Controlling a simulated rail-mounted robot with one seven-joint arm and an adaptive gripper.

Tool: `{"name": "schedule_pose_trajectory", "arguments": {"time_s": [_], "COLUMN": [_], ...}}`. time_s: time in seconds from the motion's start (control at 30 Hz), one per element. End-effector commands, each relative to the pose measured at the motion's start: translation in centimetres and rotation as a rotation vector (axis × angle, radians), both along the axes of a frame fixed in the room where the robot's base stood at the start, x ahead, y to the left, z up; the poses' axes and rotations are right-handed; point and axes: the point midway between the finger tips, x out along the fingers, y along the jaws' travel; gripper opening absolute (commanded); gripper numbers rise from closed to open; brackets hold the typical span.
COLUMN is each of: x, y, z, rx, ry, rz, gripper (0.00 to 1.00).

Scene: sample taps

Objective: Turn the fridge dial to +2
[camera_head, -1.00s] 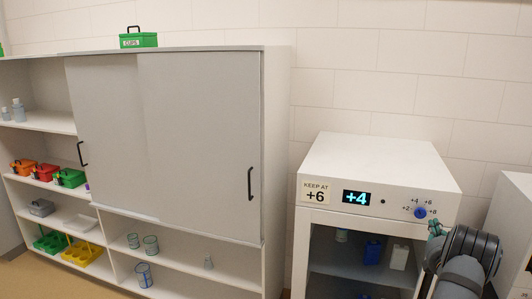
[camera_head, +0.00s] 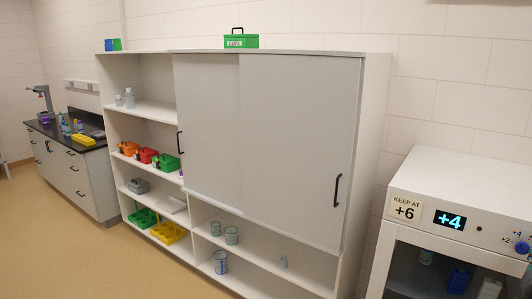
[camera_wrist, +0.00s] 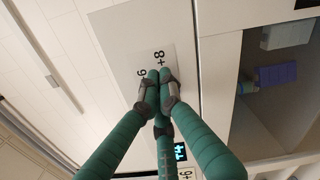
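The fridge (camera_head: 455,205) stands at the lower right of the head view, with a "KEEP AT +6" label (camera_head: 405,208) and a lit display (camera_head: 450,220) reading +4. Its blue dial (camera_head: 521,247) is at the right edge, with +2 and +4 marks beside it; its exact pointing is too small to tell. My gripper (camera_wrist: 158,92) shows in the wrist view with its green fingers converged and their tips together over the dial panel (camera_wrist: 125,40), next to the 6 and +8 marks. The fingers hide the dial there. My gripper is outside the head view.
A grey cabinet (camera_head: 295,140) with sliding doors and open shelves stands left of the fridge. A green CUPS box (camera_head: 241,41) sits on top. A dark-topped counter (camera_head: 75,140) is at the far left. The floor (camera_head: 60,240) in front is clear.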

Motion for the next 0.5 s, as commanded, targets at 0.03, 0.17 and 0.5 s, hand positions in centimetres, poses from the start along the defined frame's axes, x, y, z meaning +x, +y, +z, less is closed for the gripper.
{"name": "schedule_pose_trajectory", "arguments": {"time_s": [0.03, 0.17, 0.5], "x": [0.04, 0.17, 0.58], "y": [-0.22, -0.1, 0.32], "z": [0.91, 1.0, 1.12], "rx": [-0.01, -0.011, -0.013], "ry": [-0.017, -0.018, -0.022], "rz": [-0.005, -0.005, -0.003], "gripper": [0.0, 0.0, 0.0]}}
